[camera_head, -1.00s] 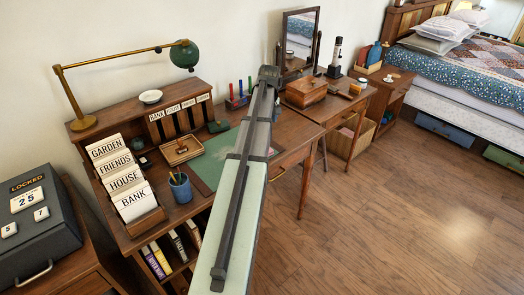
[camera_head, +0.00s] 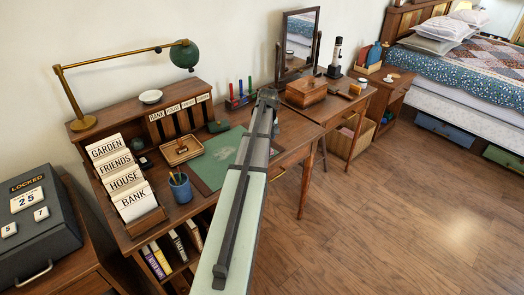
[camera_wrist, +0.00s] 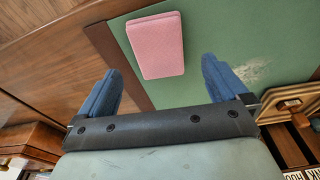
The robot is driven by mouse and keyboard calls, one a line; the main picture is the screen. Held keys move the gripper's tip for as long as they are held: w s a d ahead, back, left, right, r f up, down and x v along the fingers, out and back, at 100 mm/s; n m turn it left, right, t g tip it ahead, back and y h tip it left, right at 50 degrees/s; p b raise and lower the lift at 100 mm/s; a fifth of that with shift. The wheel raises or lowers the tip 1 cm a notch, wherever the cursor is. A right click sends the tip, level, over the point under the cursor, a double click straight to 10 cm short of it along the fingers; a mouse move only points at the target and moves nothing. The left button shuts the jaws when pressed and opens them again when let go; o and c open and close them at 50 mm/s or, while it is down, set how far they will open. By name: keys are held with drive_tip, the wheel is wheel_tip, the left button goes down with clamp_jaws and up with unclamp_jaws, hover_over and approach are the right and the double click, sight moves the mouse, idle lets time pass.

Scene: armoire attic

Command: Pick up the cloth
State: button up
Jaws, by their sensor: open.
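The cloth is a flat pink rectangle (camera_wrist: 157,45) in the wrist view. It lies on the green desk mat (camera_wrist: 240,40), near the mat's edge. My gripper (camera_wrist: 161,66) is open, its two blue fingers apart on either side of the cloth's near part in the picture. Nothing is between the fingers in its grip, and I cannot tell the exact height above the mat. In the head view the mat (camera_head: 214,160) shows left of my arm, but the cloth is hidden behind the arm. The fingers are mostly hidden there too.
A wooden stamp tray (camera_head: 181,151), a blue pencil cup (camera_head: 180,187) and card files (camera_head: 133,195) stand left of the mat. A pen rack (camera_head: 238,101) stands behind. A mirror (camera_head: 298,45) and wooden box (camera_head: 306,91) stand to the right.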

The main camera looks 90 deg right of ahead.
drive_tip(key=shift+w+d+f, duration=0.1)
drive_tip(key=shift+d+f, duration=0.05)
drive_tip(key=shift+f, duration=2.1)
drive_tip(key=shift+c, duration=0.5)
drive_tip(key=c, duration=1)
drive_tip(key=shift+r, duration=0.2)
wheel_tip(320, 180, up, 10)
drive_tip(key=shift+f, duration=0.15)
